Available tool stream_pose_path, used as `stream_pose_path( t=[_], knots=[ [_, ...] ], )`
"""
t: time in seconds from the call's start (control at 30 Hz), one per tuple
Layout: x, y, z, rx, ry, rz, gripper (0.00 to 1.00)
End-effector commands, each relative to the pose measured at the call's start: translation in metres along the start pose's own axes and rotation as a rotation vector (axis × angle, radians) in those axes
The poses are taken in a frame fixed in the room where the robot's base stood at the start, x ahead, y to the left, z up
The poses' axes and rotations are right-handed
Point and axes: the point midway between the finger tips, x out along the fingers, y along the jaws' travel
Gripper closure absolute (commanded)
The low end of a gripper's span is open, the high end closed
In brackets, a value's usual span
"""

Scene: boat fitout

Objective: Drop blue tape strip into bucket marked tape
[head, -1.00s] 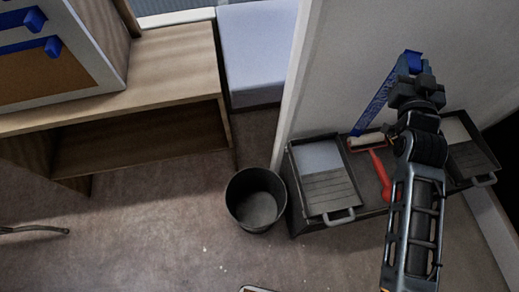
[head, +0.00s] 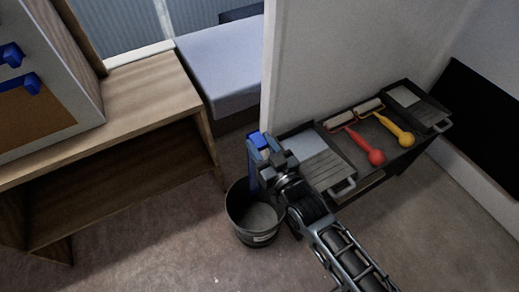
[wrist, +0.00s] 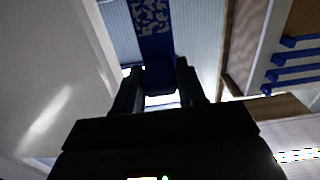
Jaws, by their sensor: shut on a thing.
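A wooden bench (head: 150,95) stands at left, beside a cabinet with other blue strips (head: 25,88). A white partition (head: 340,60) rises behind the bucket. A low dark shelf at right holds trays (head: 415,103), a red roller (head: 362,142) and a yellow roller (head: 393,128).

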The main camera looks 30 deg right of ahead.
Motion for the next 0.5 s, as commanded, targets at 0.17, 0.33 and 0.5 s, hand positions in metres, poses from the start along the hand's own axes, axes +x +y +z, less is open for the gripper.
stream_pose_path(
  t=[0.17, 0.33, 0.5],
  knots=[
    [-0.005, -0.001, 0.018, 0.001, 0.001, 0.0, 0.87],
    [-0.004, -0.001, 0.048, 0.001, 0.001, 0.0, 0.87],
    [-0.004, -0.001, 0.079, 0.001, 0.0, 0.0, 0.87]
  ],
)
